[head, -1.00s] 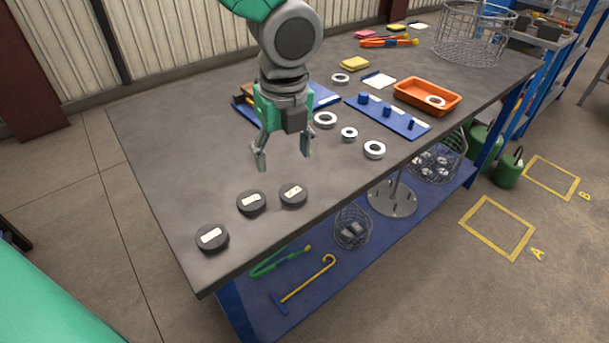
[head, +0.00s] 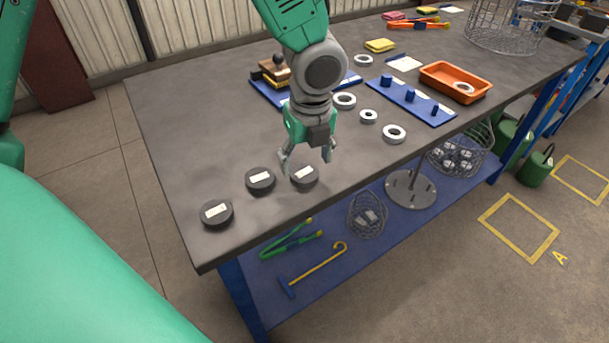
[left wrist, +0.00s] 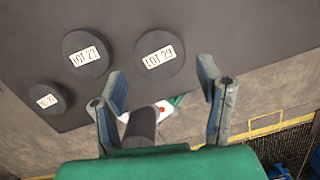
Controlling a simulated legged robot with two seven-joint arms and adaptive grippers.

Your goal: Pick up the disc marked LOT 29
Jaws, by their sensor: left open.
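The disc marked LOT 29 (left wrist: 160,55) is dark and round with a white label, flat on the grey table. In the head view it appears to be the rightmost of three discs (head: 304,176), though its label is too small to read there. My left gripper (head: 307,161) is open and empty, fingers pointing down, just above and behind this disc. In the left wrist view the fingers (left wrist: 162,78) are apart, with LOT 29 ahead of the gap. A disc marked LOT 23 (left wrist: 86,55) lies to its left. My right gripper is not in view.
Pale rings (head: 395,134), a blue peg board (head: 412,101) and an orange tray (head: 455,82) are to the right.

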